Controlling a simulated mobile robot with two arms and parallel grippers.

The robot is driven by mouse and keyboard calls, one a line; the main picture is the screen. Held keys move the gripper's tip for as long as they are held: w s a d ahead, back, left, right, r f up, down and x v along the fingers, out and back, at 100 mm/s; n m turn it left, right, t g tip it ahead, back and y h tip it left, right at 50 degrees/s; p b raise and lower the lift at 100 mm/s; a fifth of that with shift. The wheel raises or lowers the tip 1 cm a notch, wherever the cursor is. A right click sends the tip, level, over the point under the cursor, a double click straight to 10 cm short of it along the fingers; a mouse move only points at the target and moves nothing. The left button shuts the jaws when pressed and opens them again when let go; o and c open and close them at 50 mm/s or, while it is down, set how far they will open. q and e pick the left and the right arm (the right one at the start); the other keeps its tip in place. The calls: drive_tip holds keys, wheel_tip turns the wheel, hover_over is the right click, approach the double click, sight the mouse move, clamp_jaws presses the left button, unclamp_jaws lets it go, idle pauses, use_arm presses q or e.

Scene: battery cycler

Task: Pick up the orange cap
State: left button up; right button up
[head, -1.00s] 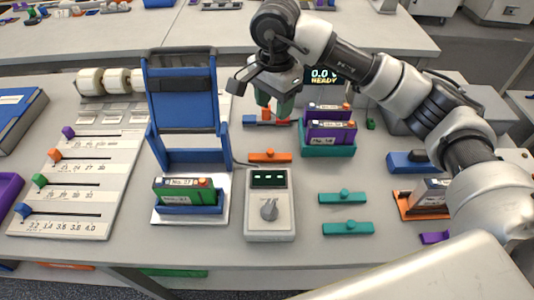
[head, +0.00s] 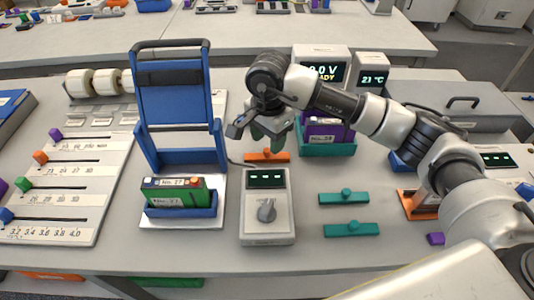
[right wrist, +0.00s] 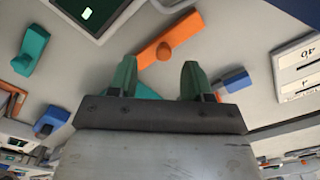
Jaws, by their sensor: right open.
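The orange cap (head: 266,156) is a flat bar with a round knob on top, lying on the table behind the meter. It also shows in the right wrist view (right wrist: 178,36). My right gripper (head: 266,136) is just behind and above the cap in the head view. In the right wrist view its two green fingers (right wrist: 157,72) are apart with nothing between them, and the cap lies just beyond the tips. My left gripper is not in view.
The meter (head: 267,228) stands in front of the cap. A blue stand (head: 172,97) with a battery holder is to the left. A teal tray (head: 327,149) with packs and two teal caps (head: 344,198) are to the right. A blue cap (right wrist: 232,81) lies near the right finger.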

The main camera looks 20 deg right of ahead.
sight(266, 150)
wheel_tip(266, 150, down, 4)
drive_tip(key=shift+w+a+f+p, duration=0.1)
drive_tip(key=shift+w+a+p, duration=0.05)
drive_tip(key=shift+p, duration=0.25)
drive_tip(key=shift+c, duration=0.4)
clamp_jaws()
